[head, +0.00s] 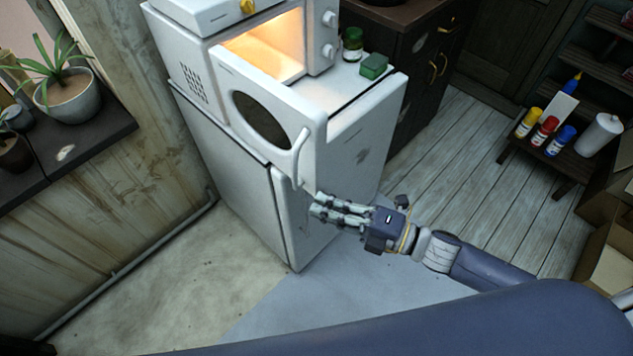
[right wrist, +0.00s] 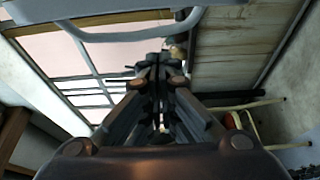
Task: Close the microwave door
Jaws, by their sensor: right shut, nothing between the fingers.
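The white microwave (head: 325,50) sits on top of a white fridge. In the right wrist view the shut fingers (right wrist: 162,75) point away, with a pale curved bar across the top. My left gripper is not in view.
The fridge (head: 235,175) stands under the microwave. A green box (head: 374,66) and a dark green jar (head: 352,44) stand right of the microwave. Potted plants (head: 68,95) sit on a ledge at left. A low rack with bottles (head: 549,130) stands at right. The wooden floor between is clear.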

